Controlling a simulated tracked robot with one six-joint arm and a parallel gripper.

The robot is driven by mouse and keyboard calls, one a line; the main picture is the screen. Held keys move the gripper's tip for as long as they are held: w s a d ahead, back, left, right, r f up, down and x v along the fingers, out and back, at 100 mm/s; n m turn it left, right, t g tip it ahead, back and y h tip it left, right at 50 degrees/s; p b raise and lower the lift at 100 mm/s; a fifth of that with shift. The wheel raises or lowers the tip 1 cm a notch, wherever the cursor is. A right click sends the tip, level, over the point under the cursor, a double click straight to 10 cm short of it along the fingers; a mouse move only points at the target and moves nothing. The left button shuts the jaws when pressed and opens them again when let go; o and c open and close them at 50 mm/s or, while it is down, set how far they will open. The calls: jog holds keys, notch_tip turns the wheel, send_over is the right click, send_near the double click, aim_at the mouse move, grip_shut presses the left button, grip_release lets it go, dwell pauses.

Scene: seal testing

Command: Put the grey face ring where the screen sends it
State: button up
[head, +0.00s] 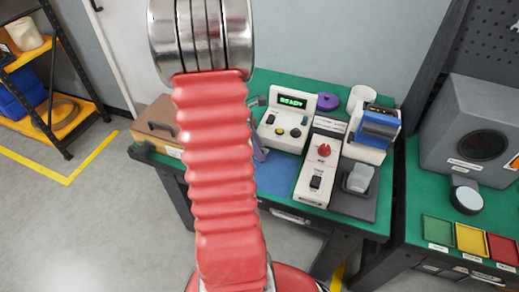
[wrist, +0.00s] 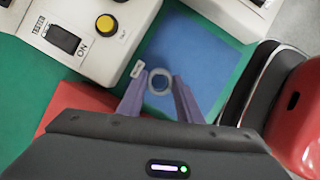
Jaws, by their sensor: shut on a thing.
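The grey face ring (wrist: 159,82) is between the purple fingertips of my gripper (wrist: 160,80) in the wrist view. My gripper is shut on it, over the blue mat (wrist: 205,52); I cannot tell whether the ring touches the mat. In the head view my red arm hides the ring and most of the gripper. The screen (head: 291,101) on the cream tester shows READY in green letters. Green (head: 438,229), yellow (head: 471,239) and red (head: 503,249) trays stand on the right bench; their labels are too small to read.
The cream tester (wrist: 88,32) with a switch and yellow button stands beside the mat. A unit with a red knob (head: 324,150), a blue-topped device (head: 377,125) and a grey speaker-like box (head: 480,135) stand farther right. A brown case (head: 153,127) is at left.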

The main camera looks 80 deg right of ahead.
jog(key=shift+f, duration=1)
jog(key=o, duration=1.1)
jog(key=shift+f, duration=0.1)
jog(key=shift+o, duration=0.2)
jog(key=v, duration=1.2)
jog(key=shift+a, duration=0.1)
jog(key=shift+w, duration=0.1)
